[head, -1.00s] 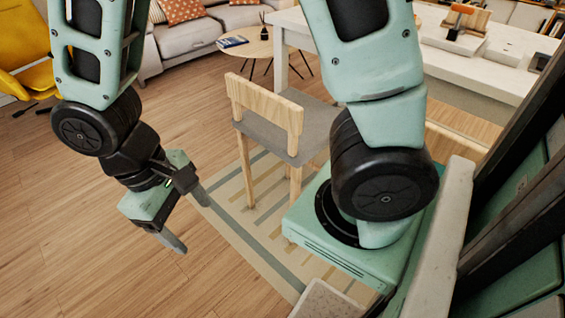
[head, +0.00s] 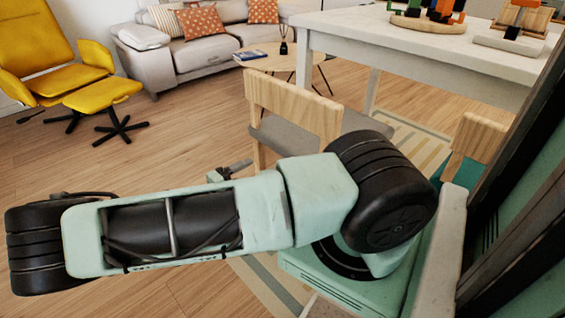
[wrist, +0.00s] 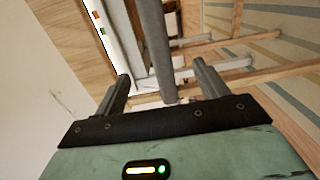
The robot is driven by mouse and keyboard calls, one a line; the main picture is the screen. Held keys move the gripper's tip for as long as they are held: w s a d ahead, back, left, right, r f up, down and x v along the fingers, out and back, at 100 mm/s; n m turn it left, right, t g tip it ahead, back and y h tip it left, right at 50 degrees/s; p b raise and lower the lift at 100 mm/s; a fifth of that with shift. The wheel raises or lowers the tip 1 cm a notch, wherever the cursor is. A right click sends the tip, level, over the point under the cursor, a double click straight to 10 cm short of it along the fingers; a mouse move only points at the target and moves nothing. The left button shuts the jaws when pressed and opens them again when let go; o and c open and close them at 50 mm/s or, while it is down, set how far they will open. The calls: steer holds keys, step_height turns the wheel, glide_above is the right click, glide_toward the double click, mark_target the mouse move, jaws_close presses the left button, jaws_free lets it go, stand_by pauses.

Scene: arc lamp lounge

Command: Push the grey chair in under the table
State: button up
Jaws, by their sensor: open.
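The grey chair (head: 297,108), with a pale wood backrest and a grey seat, stands upright in front of the white table (head: 390,35), its back towards me. Its lower part is hidden behind my arm. My gripper (head: 230,172) is partly hidden behind my arm, low and just left of the chair's back. In the wrist view the picture is turned on its side. There my open gripper (wrist: 161,72) faces the chair's grey seat edge (wrist: 153,45), with the wood backrest (wrist: 72,45) to the left. I cannot tell whether a finger touches the chair.
Another wooden chair (head: 478,140) stands at the right. A yellow armchair (head: 50,65) and footstool (head: 103,95) are at the left. A grey sofa (head: 200,50) and round side table (head: 265,60) are behind. Open wood floor (head: 190,130) lies left of the chair.

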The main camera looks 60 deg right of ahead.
mark_target(283, 154)
steer(key=shift+h, duration=0.3)
steer(key=x, duration=0.8)
steer(key=p+x, duration=0.1)
steer(key=x, duration=0.7)
steer(key=shift+w+d+p, duration=0.15)
steer(key=shift+d+p, duration=0.15)
steer(key=shift+f, duration=0.1)
jaws_close()
